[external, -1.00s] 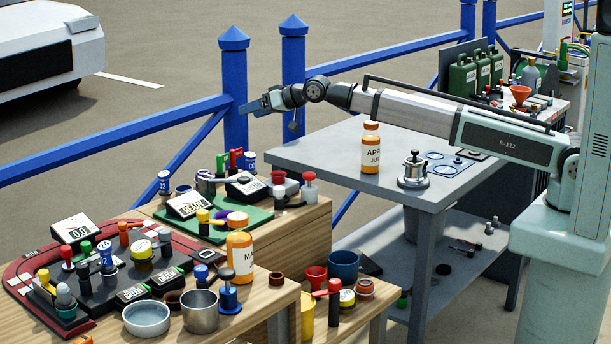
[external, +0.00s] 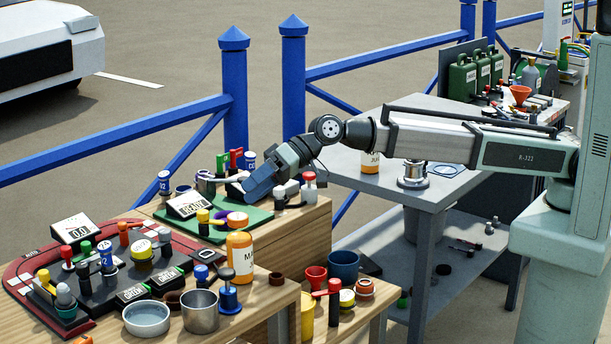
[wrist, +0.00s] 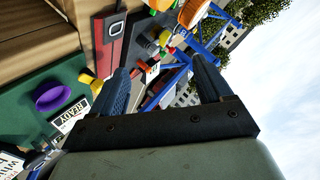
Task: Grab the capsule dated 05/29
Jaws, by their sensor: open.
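No date 05/29 can be read in either view, so I cannot tell which item is the capsule. Several small cylinders with coloured caps stand on the wooden benches, including a blue-capped one (external: 164,182) and a yellow-capped one (external: 203,222). An orange bottle (external: 241,260) with a white label starting with "M" stands upright on the front bench. Another orange bottle (external: 370,162) stands on the grey table, partly hidden behind my arm. My gripper (external: 254,192) is open and empty, above the green mat (external: 226,232). Its two blue fingers (wrist: 160,70) stand apart in the wrist view.
A red-capped item (external: 309,178) stands right of my gripper. A metal cup (external: 200,312) and a pale bowl (external: 146,318) sit at the front. A blue fence (external: 236,100) runs behind.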

